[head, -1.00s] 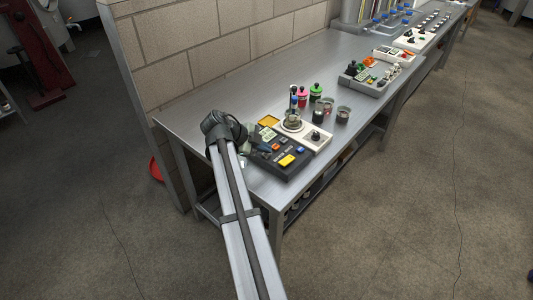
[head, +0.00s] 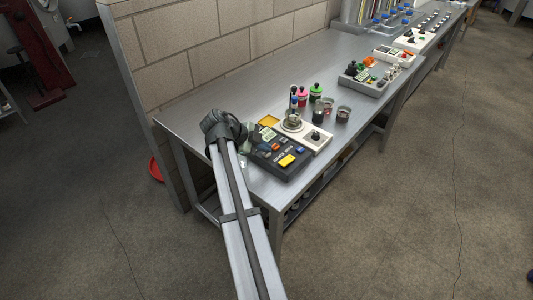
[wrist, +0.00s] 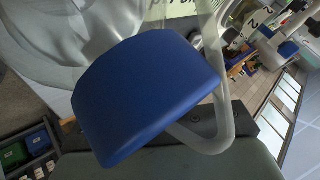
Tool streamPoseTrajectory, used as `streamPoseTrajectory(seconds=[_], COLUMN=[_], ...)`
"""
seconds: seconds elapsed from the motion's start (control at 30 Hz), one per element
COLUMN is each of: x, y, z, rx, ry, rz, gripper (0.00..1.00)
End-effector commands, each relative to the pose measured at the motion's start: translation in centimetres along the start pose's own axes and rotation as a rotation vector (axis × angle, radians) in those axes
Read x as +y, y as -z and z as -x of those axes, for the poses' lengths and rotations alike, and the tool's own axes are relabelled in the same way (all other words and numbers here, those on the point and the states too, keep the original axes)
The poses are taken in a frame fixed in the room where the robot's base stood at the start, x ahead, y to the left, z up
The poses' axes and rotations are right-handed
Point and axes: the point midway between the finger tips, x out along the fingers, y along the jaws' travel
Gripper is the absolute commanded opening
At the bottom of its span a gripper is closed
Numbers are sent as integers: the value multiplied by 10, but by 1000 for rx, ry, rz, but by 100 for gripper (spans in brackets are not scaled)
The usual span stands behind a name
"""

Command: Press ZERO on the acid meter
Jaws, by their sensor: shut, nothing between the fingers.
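The acid meter seems to be the dark sloped box (head: 293,173) at the near end of the bench in the head view. Its face carries a yellow key (head: 287,160), a blue key (head: 300,150), an orange key (head: 275,146) and pale labels too small to read, so I cannot tell which key is ZERO. My gripper (head: 247,146) is at the box's left side, shut and empty, its tips partly hidden by my arm. A large blue rounded block (wrist: 145,95) fills the middle of the wrist view, with a grey loop behind it; I cannot tell what it is.
A white device with a round pan (head: 291,124) stands just behind the box, with bottles (head: 302,97) and small jars (head: 343,113) beyond. The bench (head: 220,105) is bare along the wall.

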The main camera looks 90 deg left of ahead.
Motion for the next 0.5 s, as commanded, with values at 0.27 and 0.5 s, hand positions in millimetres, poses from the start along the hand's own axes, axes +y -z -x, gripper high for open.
streamPoseTrajectory(seconds=[0.27, 0.5], x=[-5, -5], y=[5, 5], z=[7, 7], rx=[0, 0], ry=[1, 1], rz=[0, 0], gripper=[0, 0])
